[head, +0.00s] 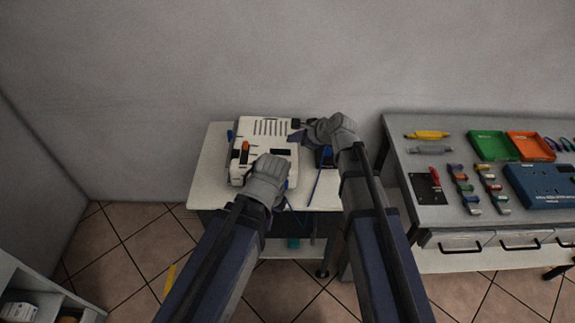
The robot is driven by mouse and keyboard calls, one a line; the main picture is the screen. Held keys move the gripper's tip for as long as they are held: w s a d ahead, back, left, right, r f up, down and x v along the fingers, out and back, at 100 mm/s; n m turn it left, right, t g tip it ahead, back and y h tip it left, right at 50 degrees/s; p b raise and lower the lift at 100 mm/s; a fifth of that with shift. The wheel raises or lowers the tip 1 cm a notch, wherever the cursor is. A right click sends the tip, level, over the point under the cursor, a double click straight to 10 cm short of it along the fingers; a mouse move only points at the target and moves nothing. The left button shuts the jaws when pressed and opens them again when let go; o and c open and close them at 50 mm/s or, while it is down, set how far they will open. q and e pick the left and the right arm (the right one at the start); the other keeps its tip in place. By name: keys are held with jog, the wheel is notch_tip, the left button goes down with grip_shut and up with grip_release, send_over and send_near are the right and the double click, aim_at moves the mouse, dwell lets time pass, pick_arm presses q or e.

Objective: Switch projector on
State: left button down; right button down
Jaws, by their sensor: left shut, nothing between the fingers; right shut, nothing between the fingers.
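The projector (245,137) is a white box with dark vent slots on top, sitting on a small pale table (214,165). An orange switch (244,151) shows on its left part, and a dark panel sits on its right part. Whether it is on cannot be told. My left gripper (272,162) is shut and empty over the projector's front edge, right of the orange switch, and hides part of the front. My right gripper (304,136) is shut and empty at the projector's right side. Whether either gripper touches it is unclear.
A blue cable (315,187) lies on the pale table right of the projector. A grey workbench (398,150) at the right holds a green tray (492,146), an orange tray (530,147), a blue box (545,186) and several coloured connectors. A white shelf (30,282) stands at lower left.

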aim_at(291, 167)
jog(key=shift+f, duration=0.15)
jog(key=f+b, duration=0.2)
jog(key=b, duration=0.1)
jog(key=f+b, duration=0.5)
jog(key=f, duration=0.1)
jog(key=shift+a+f+b, duration=0.25)
jog(key=shift+a+b, duration=0.05)
jog(key=shift+b, duration=0.1)
jog(key=shift+f, duration=0.1)
dwell(1.4)
jog(key=shift+f+b, duration=0.35)
jog(key=shift+b, duration=0.05)
jog(key=shift+f+b, duration=0.35)
dwell(0.5)
jog(key=shift+r, duration=0.15)
dwell(0.3)
jog(key=shift+r+p, duration=0.65)
jog(key=shift+p, duration=0.15)
